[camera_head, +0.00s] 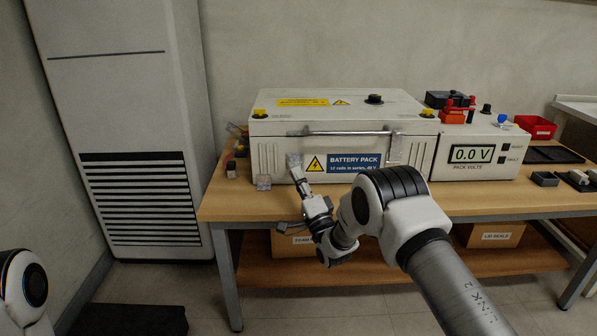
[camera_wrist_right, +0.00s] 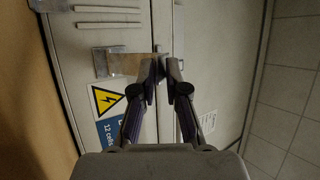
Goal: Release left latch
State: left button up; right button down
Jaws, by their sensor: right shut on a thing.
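The white battery pack (camera_head: 270,152) stands on the wooden bench with its lid on. Its left latch (camera_head: 295,166) is a pale metal strip on the front face, left of the blue label; it also shows in the wrist view as a shiny plate (camera_wrist_right: 112,62). The right latch (camera_head: 394,149) lies against the pack's front. My left gripper is out of view.
A metal bar handle (camera_head: 345,133) runs along the pack's front. A small clear block (camera_head: 264,182) stands left of the latch. A voltmeter box (camera_head: 480,152) reading 0.0 V stands right of the pack. Cardboard boxes (camera_head: 490,237) sit on the lower shelf.

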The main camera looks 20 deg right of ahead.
jog(key=shift+s+d+f+b, duration=0.15)
jog(key=shift+f+b, duration=0.25)
jog(key=shift+f, duration=0.85)
jog(key=shift+d+r, duration=0.1)
dwell(0.7)
jog(key=c, duration=1.4)
grip_release()
jog(key=shift+c, duration=0.2)
jog(key=shift+o, duration=1.1)
jog(key=shift+w+f+h, duration=0.3)
jog(key=shift+w+f, duration=0.4)
jog(key=shift+s+r, duration=0.15)
jog(key=shift+r, duration=0.1)
jog(key=shift+c, duration=0.6)
jog(key=shift+f, duration=0.1)
